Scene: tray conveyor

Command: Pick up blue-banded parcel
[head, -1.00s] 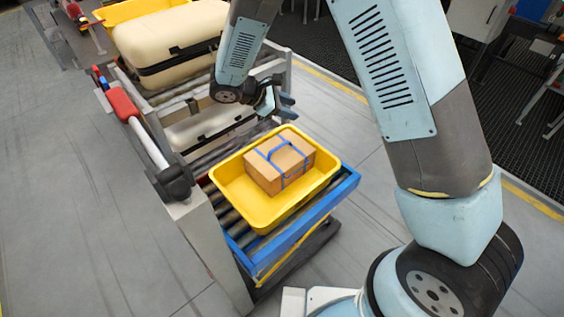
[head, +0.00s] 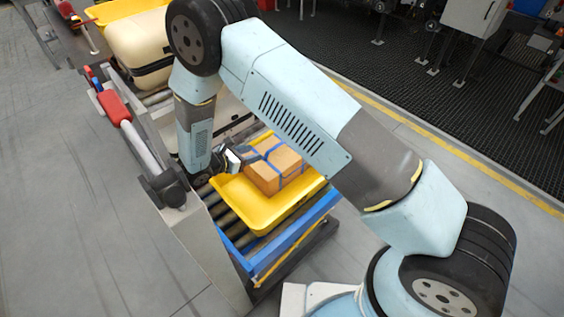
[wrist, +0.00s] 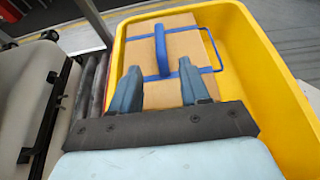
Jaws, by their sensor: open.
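The blue-banded parcel (head: 272,171) is a brown cardboard box with blue straps. It sits in the yellow tray (head: 259,219) on the conveyor's end. In the wrist view the parcel (wrist: 185,48) shows a raised blue strap handle (wrist: 161,48) on its top. Whether the fingertips touch the parcel is unclear.
A cream suitcase (head: 140,45) lies on the conveyor behind the tray; a suitcase (wrist: 30,100) also shows at left in the wrist view. A blue frame (head: 290,243) borders the roller end. A red-and-grey rail (head: 131,120) runs along the left side. Floor is open at left.

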